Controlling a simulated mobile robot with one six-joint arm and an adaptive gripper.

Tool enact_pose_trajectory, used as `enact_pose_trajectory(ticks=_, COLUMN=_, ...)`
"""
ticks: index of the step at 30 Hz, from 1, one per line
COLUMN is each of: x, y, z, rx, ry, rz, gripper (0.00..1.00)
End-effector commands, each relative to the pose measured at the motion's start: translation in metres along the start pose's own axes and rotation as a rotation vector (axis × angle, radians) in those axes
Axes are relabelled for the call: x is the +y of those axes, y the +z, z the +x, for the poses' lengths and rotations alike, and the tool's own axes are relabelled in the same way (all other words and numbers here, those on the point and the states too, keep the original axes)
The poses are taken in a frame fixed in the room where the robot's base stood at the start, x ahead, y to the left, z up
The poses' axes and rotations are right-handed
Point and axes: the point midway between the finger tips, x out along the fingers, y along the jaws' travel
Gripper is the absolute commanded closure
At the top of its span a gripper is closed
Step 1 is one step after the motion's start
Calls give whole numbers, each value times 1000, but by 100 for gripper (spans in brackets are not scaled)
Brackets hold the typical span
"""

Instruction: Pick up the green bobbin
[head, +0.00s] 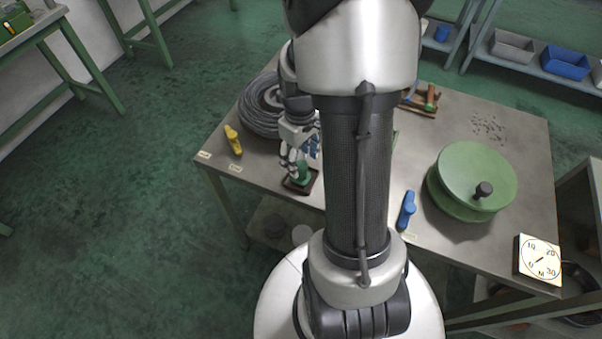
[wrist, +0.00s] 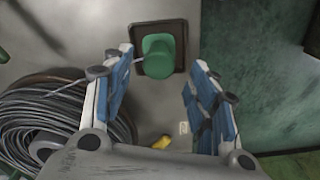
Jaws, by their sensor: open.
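The green bobbin (head: 302,171) stands on a small dark square tray (head: 300,186) near the front left edge of the table. My gripper (head: 294,163) is at the bobbin, its fingers pointing down at it. In the wrist view the bobbin (wrist: 158,55) shows between and just beyond the tips of my open gripper (wrist: 163,65). The left finger looks closer to the bobbin than the right one; I cannot tell if it touches. The dark tray (wrist: 181,27) shows around the bobbin.
A coil of grey wire (head: 258,108) lies behind, near a yellow handle (head: 233,140). A blue handle (head: 407,210), a large green drum (head: 476,176) and a dial (head: 540,260) are on the right. Small loose pieces (head: 488,127) lie at the back. The table's front edge is close to the tray.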

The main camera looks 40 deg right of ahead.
Motion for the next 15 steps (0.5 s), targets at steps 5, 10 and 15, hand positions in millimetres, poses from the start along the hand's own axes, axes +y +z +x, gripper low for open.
enact_pose_trajectory(ticks=5, x=1, y=5, z=28, rx=-2, ry=-2, rz=1, gripper=46)
enact_pose_trajectory(ticks=10, x=2, y=5, z=48, rx=-1, ry=-1, rz=1, gripper=46)
enact_pose_trajectory(ticks=15, x=2, y=4, z=48, rx=0, ry=0, rz=0, gripper=46)
